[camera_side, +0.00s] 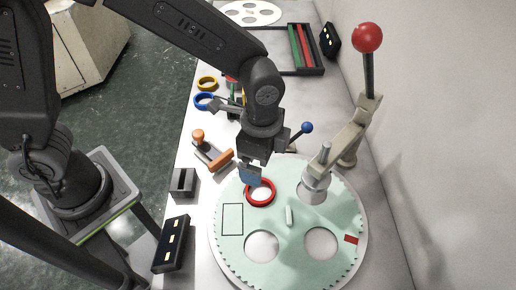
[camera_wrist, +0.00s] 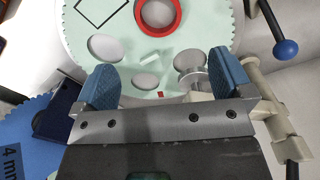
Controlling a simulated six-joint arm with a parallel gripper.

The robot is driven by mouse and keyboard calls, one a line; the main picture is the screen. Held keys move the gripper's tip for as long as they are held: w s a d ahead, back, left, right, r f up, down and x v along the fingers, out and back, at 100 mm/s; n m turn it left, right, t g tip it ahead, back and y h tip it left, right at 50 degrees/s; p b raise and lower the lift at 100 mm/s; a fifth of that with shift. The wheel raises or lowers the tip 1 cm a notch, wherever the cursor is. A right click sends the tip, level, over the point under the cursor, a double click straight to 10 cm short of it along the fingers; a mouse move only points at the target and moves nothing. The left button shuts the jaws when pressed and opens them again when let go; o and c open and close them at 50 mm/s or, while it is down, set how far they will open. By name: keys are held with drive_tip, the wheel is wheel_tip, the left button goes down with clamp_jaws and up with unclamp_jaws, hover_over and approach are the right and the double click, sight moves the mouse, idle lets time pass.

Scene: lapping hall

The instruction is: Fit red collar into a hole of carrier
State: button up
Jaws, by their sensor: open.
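The carrier (camera_side: 291,268) is a pale green toothed disc with large round holes, and it also shows in the wrist view (camera_wrist: 208,22). The red collar (camera_side: 260,204) lies flat at the disc's upper left, around or over a hole position; I cannot tell whether it is seated or only resting there. In the wrist view the red collar (camera_wrist: 140,24) is at the top edge, partly cut off. My gripper (camera_side: 250,174) is open and empty, just above and beside the collar. Its blue fingers (camera_wrist: 166,80) are wide apart with the carrier beyond them.
A press-like lever with a red knob (camera_side: 367,38) stands at right, its metal foot (camera_side: 315,185) over one carrier hole. A blue-knobbed lever (camera_side: 306,128), an orange-handled tool (camera_side: 219,160), a grey block (camera_side: 183,183) and a black box (camera_side: 171,243) stand near the disc.

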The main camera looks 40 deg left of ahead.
drive_tip(key=s+a+r+n+t, duration=0.2)
drive_tip(key=a+r+n, duration=0.4)
drive_tip(key=a+r, duration=0.4)
drive_tip(key=s+a+r+n+t, duration=0.3)
drive_tip(key=s+a+r+n, duration=0.1)
drive_tip(key=s+a+n, duration=0.3)
drive_tip(key=shift+s+a+r+n+t, duration=0.25)
drive_tip(key=shift+a+r+n+t, duration=0.1)
drive_tip(key=shift+a, duration=0.75)
drive_tip(key=shift+c, duration=0.5)
